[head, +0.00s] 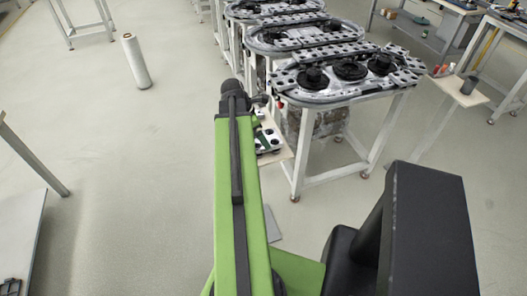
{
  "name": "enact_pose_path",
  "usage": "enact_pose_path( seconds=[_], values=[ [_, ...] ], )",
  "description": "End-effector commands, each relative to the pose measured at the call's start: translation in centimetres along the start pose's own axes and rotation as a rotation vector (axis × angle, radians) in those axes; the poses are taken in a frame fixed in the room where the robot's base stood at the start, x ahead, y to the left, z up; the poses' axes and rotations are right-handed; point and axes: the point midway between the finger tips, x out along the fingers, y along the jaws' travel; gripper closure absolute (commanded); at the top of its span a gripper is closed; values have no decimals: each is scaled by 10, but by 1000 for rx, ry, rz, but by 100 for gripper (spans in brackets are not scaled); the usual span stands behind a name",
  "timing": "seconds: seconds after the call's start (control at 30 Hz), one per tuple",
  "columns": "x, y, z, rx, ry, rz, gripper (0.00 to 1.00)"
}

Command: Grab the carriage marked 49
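The nearest oval ring track (330,99) lies on a white-legged table right of centre. Dark round parts sit on it, and small pale and dark blocks line its edge. No number can be read on any of them, so I cannot tell which carriage is marked 49. My green arm reaches forward from the bottom of the head view. My gripper (261,100) is at its far end, small and dark, close to the left end of this track. I cannot tell whether its fingers are open or touching anything.
More oval tracks (297,37) stand behind the nearest one. A low wooden shelf (277,156) with small green, white and black parts sits below its left end. A white roll (136,62) stands on the floor at left. Benches stand at right. The floor at left is mostly clear.

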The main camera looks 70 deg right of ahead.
Motion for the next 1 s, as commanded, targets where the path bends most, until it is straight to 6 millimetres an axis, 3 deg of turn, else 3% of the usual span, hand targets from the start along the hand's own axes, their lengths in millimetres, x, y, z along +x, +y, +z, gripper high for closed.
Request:
enact_pose_path(
  seconds=[0.23,0.5,0.77,1.0],
  values=[
    [10,1,-2,0,0,0,0],
    [54,3,-8,1,0,0,0],
    [54,3,-5,1,0,0,0],
    [53,2,-5,1,0,0,31]
  ],
)
